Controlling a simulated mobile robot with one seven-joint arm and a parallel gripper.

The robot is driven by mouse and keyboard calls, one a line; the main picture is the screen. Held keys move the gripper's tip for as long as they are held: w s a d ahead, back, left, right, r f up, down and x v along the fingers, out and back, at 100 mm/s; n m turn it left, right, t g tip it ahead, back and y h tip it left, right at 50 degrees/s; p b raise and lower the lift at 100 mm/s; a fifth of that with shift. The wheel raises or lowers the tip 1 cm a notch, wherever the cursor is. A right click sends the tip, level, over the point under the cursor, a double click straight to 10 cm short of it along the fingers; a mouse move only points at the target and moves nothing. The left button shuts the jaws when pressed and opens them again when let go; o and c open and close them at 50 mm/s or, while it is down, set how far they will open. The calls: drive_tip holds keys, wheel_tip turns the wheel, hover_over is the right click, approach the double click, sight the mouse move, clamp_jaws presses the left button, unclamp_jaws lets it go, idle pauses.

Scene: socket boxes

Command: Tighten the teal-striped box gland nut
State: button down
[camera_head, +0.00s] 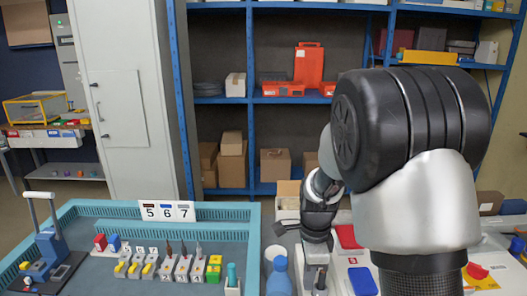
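My gripper (318,268) points down at the lower middle of the view, right of the teal-edged tray (100,209). A small grey piece shows right below it, and I cannot tell whether the gripper holds or touches it. The fingers are too small to read as open or shut. A row of small boxes (183,270) stands in the tray, some with dark upright parts on top. No teal stripe or gland nut can be made out on any box. A teal-topped item (232,274) stands in a white holder at the tray's right end.
A sign reading 5 6 7 (168,211) stands at the tray's back edge. A grey-blue press with a lever (48,245) is at its left. A blue bottle (279,277) stands between tray and gripper. My arm hides much of the right.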

drive_tip(key=shift+w+d, duration=0.25)
drive_tip(key=shift+d, duration=0.05)
idle(0.4)
drive_tip(key=shift+a+p, duration=0.15)
drive_tip(key=shift+p, duration=0.15)
drive_tip(key=shift+w+a, duration=0.2)
wheel_tip(320, 180, up, 6)
drive_tip(key=p, duration=0.5)
drive_tip(key=shift+a, duration=0.1)
